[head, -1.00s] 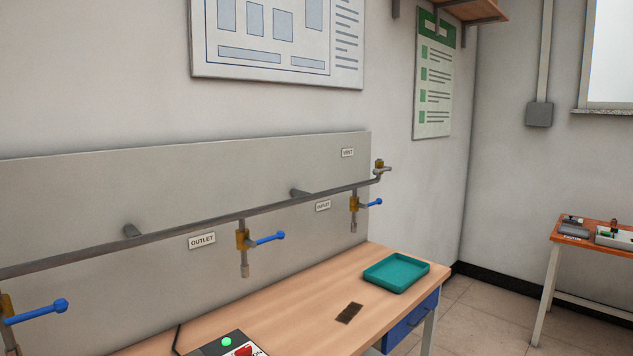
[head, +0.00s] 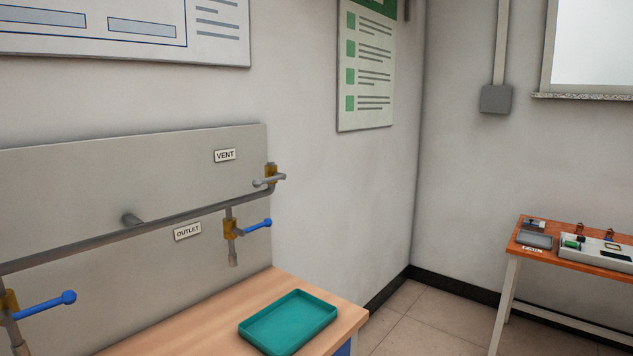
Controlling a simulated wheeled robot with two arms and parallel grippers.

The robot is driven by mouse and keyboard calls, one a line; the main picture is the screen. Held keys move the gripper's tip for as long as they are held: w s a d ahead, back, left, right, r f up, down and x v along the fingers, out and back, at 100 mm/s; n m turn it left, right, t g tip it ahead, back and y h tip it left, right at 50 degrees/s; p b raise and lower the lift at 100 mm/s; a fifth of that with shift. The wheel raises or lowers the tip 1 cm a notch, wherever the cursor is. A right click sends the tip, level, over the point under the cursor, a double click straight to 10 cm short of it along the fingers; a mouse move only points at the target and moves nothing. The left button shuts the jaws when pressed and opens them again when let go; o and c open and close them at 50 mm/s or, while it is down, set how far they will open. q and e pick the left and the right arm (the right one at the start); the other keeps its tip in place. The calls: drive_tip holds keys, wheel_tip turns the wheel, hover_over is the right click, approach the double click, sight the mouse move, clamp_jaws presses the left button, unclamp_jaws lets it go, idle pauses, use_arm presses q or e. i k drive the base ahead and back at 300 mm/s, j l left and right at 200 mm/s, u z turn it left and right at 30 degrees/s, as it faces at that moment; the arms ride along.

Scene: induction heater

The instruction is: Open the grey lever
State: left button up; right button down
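The grey lever (head: 268,181) is on a brass valve (head: 271,171) at the right end of the grey pipe, beside the VENT label (head: 225,155). The lever points out sideways from the valve, roughly level. Two blue levers show on lower outlet valves, one (head: 257,224) below the grey lever and one (head: 45,304) at the far left. Neither of my grippers shows in the head view.
A wooden bench (head: 343,318) stands below the pipe with a teal tray (head: 329,311) on it. A grey panel (head: 170,165) backs the pipe. An orange table (head: 537,254) with devices stands at the right. Floor (head: 410,318) between is clear.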

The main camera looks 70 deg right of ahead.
sight(256, 183)
drive_tip(key=k+l, duration=0.1)
drive_tip(key=l, duration=0.65)
drive_tip(key=k+l, duration=0.1)
drive_tip(key=l, duration=0.65)
drive_tip(key=k+l, duration=0.1)
drive_tip(key=l, duration=0.7)
drive_tip(key=z, duration=0.05)
